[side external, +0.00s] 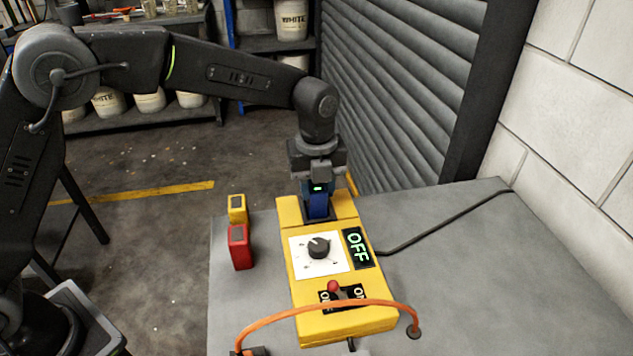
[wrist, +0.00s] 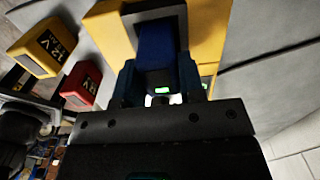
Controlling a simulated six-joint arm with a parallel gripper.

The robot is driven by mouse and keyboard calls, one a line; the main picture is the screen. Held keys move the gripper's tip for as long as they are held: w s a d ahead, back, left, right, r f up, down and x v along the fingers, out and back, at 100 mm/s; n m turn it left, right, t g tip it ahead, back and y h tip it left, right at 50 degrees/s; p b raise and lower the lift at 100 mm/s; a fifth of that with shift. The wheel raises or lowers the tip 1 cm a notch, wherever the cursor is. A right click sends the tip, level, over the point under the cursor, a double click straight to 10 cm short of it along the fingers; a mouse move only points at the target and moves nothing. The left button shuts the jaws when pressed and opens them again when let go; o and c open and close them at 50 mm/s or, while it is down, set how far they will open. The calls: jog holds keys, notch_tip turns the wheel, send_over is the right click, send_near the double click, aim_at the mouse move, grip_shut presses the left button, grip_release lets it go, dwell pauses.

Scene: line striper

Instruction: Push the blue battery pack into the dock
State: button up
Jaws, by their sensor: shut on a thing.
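The blue battery pack (side external: 319,206) stands at the dock opening at the far end of the yellow line striper box (side external: 288,262). Its lower part is inside the dark dock (side external: 306,213); how deep it sits I cannot tell. My gripper (side external: 318,185) is above the dock, pointing down, shut on the pack's upper end. In the wrist view my gripper (wrist: 160,85) has a finger on each side of the blue pack (wrist: 157,48), and a small green light shows on the pack's end. The display (side external: 357,248) on the box reads OFF.
A yellow pack (side external: 237,209) and a red pack (side external: 240,247) stand left of the box near the table's left edge. The box has a knob, a red-tipped switch and an orange cable (side external: 330,308) arching over its front. The table's right side is clear except a black cable.

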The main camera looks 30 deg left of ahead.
jog(key=shift+f, duration=0.6)
jog(key=o, duration=1.3)
jog(key=shift+r, duration=3.55)
